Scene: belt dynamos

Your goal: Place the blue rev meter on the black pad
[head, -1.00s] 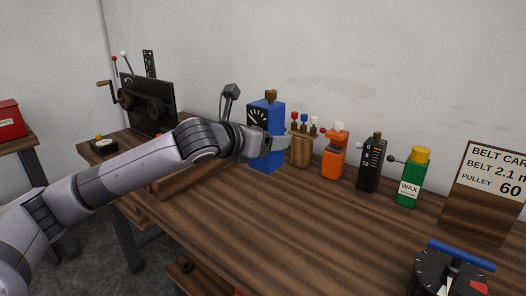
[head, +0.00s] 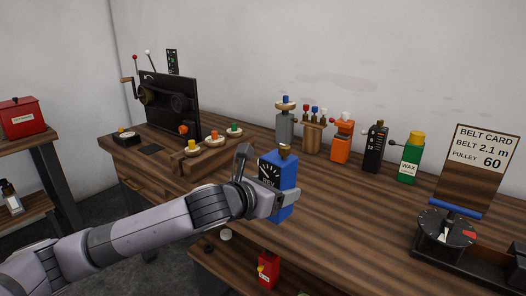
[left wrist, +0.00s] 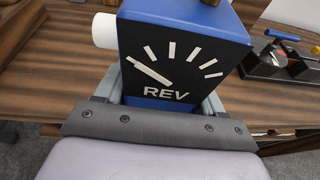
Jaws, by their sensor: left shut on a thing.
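The blue rev meter (head: 283,178) has a black dial face marked REV and a brown knob on top. My left gripper (head: 270,203) is shut on it and holds it upright by the front edge of the workbench. In the left wrist view the rev meter (left wrist: 185,65) fills the space between the two fingers, dial towards the camera. I cannot tell its exact height over the bench. My right gripper is not in view.
A wooden rack with coloured knobs (head: 205,158) stands between the meter and pad. A grey device (head: 285,125) and several bottle-like items line the back. The centre bench is clear.

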